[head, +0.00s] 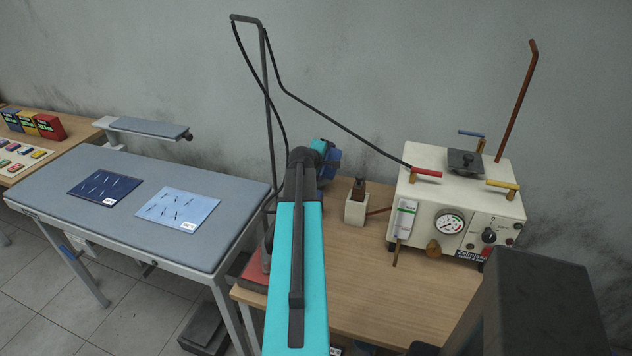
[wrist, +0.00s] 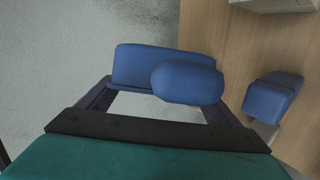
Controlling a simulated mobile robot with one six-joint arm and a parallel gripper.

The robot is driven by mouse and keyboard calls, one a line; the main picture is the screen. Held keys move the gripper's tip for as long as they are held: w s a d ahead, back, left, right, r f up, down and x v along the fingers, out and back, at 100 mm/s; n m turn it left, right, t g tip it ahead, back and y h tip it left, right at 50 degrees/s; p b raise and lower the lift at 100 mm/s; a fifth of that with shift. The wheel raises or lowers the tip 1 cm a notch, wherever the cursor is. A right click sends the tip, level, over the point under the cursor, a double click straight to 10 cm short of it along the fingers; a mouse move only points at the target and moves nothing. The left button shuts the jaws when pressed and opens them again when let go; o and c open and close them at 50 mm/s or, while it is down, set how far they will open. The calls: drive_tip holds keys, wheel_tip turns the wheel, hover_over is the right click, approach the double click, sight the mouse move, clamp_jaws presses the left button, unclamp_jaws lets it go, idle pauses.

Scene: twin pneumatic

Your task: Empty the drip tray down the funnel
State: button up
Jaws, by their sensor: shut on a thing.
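My gripper (head: 331,163) is at the far end of my teal arm, above the left part of the wooden bench and near the wall. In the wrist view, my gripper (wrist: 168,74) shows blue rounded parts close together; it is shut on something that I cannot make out. Another blue block (wrist: 272,97) shows to the right over the bench. I cannot clearly pick out the drip tray or the funnel. A small pale box (head: 355,212) with a brown piece in its top stands right of my gripper. My own arm hides part of the bench.
A cream machine (head: 462,205) with a gauge, levers and a tall red-brown rod stands on the bench (head: 375,285). A dark stand (head: 268,100) with hanging cables rises beside my arm. A grey padded table (head: 150,215) with two blue sheets is at left. The bench's front is fairly clear.

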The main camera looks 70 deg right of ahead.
drive_tip(key=p, duration=0.1)
drive_tip(key=s+r+m+t+p, duration=0.1)
drive_tip(key=p, duration=0.1)
drive_tip(key=shift+s+d+r+p, duration=0.15)
drive_tip(key=shift+s+d+p, duration=0.05)
drive_tip(key=shift+s+p, duration=0.1)
drive_tip(key=shift+s+d+f+m+t+y+p, duration=0.1)
drive_tip(key=shift+s+f+m+t+y+p, duration=0.25)
drive_tip(key=shift+f+t, duration=0.2)
drive_tip(key=shift+s+d, duration=0.1)
drive_tip(key=shift+s, duration=0.2)
idle(0.5)
drive_tip(key=shift+s+m+t, duration=0.2)
drive_tip(key=shift+m+t, duration=0.15)
drive_tip(key=shift+t, duration=0.1)
drive_tip(key=shift+s+d+y, duration=0.15)
drive_tip(key=shift+s+y, duration=0.1)
drive_tip(key=shift+t, duration=0.3)
